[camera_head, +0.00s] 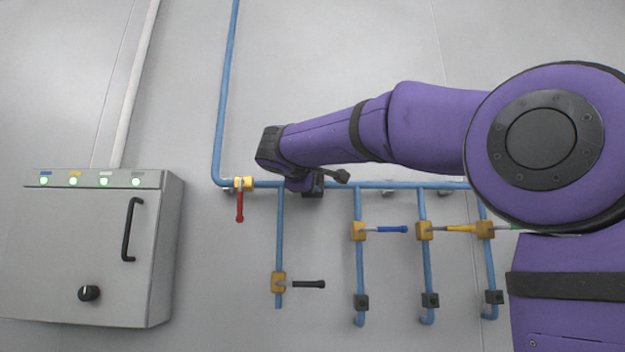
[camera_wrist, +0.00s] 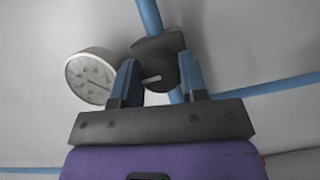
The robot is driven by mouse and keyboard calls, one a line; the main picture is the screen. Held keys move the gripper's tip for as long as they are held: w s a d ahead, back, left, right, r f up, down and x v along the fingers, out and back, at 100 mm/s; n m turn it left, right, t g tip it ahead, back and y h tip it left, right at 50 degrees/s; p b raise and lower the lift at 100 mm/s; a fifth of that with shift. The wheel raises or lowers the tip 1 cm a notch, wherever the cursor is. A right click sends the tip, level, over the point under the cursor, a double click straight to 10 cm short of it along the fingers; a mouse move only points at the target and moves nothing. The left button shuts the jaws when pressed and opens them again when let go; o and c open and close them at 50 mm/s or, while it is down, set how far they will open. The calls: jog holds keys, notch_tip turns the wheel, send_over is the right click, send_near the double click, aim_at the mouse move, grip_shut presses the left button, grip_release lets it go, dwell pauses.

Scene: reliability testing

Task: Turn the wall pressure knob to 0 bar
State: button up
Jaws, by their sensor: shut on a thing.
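The black pressure knob (camera_wrist: 160,76) shows in the wrist view, on a dark block joined to a blue pipe. A pale mark on its face lies nearly level. My gripper (camera_wrist: 158,62) is shut on the knob, with one blue-grey finger on each side. A round white pressure gauge (camera_wrist: 92,76) sits just left of the knob. Its red needle seems to slant to the lower right, but its numbers are too small to read. In the head view, my wrist hides the knob and the gauge.
A grey cabinet (camera_head: 85,245) with green lights, a handle and its own black knob stands at left. Blue pipes carry red (camera_head: 240,207), black (camera_head: 308,284), blue (camera_head: 390,229) and yellow (camera_head: 461,228) valve levers around and below my wrist. The wall above is mostly bare.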

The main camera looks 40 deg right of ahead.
jog(key=o, duration=0.9)
jog(key=shift+a, duration=0.1)
jog(key=v, duration=1)
jog(key=shift+s+a, duration=0.15)
jog(key=shift+a, duration=0.15)
jog(key=s+a+f+m+g+y, duration=0.1)
jog(key=s+f+y, duration=0.4)
jog(key=f, duration=0.9)
jog(key=s+a+f+m+g+y, duration=0.1)
jog(key=s+f+y, duration=0.3)
jog(key=s+f, duration=0.4)
jog(key=s+a+f+m+g+y, duration=0.2)
jog(key=s+f+y, duration=0.3)
jog(key=f, duration=1.5)
jog(key=shift+s+f+m+g+y, duration=0.15)
jog(key=shift+s+m, duration=0.15)
jog(key=shift+s, duration=0.4)
jog(key=shift+s+f+m+g+y, duration=0.2)
jog(key=shift+s+m, duration=0.1)
jog(key=shift+s, duration=0.35)
